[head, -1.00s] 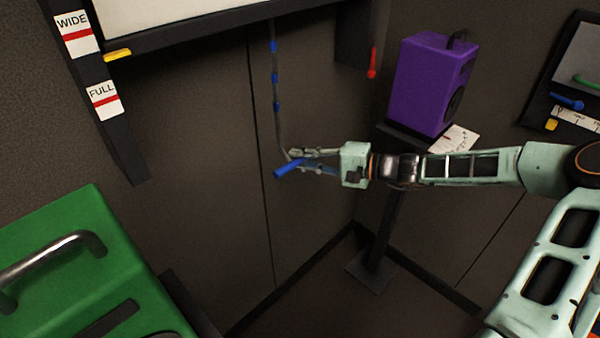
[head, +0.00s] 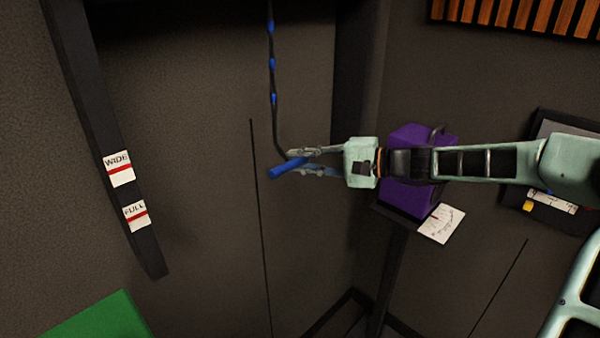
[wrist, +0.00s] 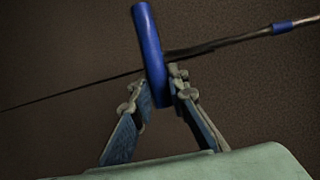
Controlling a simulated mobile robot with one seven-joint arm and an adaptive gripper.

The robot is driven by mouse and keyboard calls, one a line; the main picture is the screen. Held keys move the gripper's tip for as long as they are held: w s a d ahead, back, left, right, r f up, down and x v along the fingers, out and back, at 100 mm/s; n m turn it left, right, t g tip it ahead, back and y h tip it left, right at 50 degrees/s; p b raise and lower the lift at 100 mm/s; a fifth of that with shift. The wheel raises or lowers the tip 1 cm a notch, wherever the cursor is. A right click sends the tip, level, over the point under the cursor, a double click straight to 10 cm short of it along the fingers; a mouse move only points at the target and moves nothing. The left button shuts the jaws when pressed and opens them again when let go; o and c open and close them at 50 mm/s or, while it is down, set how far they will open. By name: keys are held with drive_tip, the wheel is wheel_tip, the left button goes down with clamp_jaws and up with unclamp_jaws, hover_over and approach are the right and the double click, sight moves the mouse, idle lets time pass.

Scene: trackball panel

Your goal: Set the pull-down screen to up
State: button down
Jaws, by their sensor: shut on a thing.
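The blue pull handle (head: 289,168) hangs at the lower end of a dark cord with blue beads (head: 273,63). My gripper (head: 293,162) is shut on the handle from the right. In the wrist view the handle (wrist: 150,55) stands between my fingertips, slightly tilted, with the cord running off to the right. The screen itself is out of view above. A dark side rail (head: 92,90) at the left carries a WIDE label (head: 119,168) and a FULL label (head: 136,215). No screen edge or yellow pointer shows beside these labels.
A purple speaker (head: 408,195) stands on a dark stand behind my arm, with a white card (head: 441,224) beside it. A panel with a yellow knob (head: 528,206) is at the right. A green object (head: 100,322) is at the lower left. The wall around the handle is clear.

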drive_tip(key=shift+r, duration=0.75)
drive_tip(key=c, duration=1.8)
unclamp_jaws()
drive_tip(key=shift+c, duration=0.2)
drive_tip(key=shift+d, duration=0.3)
drive_tip(key=v, duration=1.1)
drive_tip(key=shift+s+d, duration=0.15)
drive_tip(key=shift+s, duration=0.05)
drive_tip(key=shift+r, duration=0.1)
